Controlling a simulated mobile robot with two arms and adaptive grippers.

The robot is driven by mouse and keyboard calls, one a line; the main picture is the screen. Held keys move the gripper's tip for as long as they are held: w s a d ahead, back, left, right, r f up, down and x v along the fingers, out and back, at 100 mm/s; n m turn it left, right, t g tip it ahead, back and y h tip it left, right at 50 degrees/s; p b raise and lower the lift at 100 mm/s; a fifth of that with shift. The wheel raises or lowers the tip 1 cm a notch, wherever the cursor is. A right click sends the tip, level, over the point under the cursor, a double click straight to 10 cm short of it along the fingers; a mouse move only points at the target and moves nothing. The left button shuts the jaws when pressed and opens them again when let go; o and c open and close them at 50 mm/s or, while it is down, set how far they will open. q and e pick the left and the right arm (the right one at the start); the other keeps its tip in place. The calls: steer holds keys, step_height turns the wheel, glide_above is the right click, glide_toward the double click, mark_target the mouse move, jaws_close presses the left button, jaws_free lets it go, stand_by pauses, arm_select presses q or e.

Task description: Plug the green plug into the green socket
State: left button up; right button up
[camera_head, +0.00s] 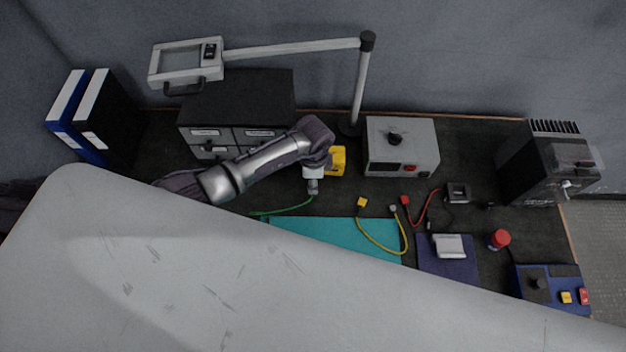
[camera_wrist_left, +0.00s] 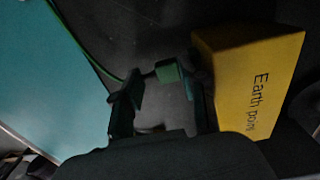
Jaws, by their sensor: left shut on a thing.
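My left gripper (camera_head: 313,190) is shut on the green plug, just in front of the yellow box. In the left wrist view the green plug (camera_wrist_left: 168,72) shows at the fingertips of my left gripper (camera_wrist_left: 165,88), with its green cable trailing to the upper left. The yellow box (camera_head: 338,160) is marked "Earth point"; in the wrist view the yellow box (camera_wrist_left: 250,75) stands right beside the right finger. I cannot make out the green socket for certain, nor whether the plug touches it. The green cable (camera_head: 285,209) runs left along the bench. My right gripper is not in view.
A grey power unit (camera_head: 402,150) stands right of the yellow box, and a dark drawer cabinet (camera_head: 238,100) behind my arm. A yellow cable (camera_head: 375,244) and a red cable (camera_head: 425,214) lie to the right. A teal mat (camera_head: 335,235) lies in front, largely clear.

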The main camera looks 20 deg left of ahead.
arm_select(q)
steer(key=shift+w+a+r+b, duration=0.15)
steer(key=shift+w+a+r, duration=0.1)
steer(key=shift+w, duration=0.2)
steer(key=shift+w+a+r+b, duration=0.1)
steer(key=shift+w+a+b, duration=0.1)
steer(key=shift+w, duration=0.25)
steer(key=o, duration=0.8)
steer(key=shift+o, duration=0.2)
steer(key=shift+w+d+r, duration=0.1)
steer(key=shift+w+r, duration=0.1)
steer(key=shift+r, duration=0.35)
step_height(320, 180, up, 10)
steer(key=s, duration=0.1)
steer(key=shift+s+d+r, duration=0.15)
steer(key=shift+s+d, duration=0.15)
steer(key=shift+s, duration=0.05)
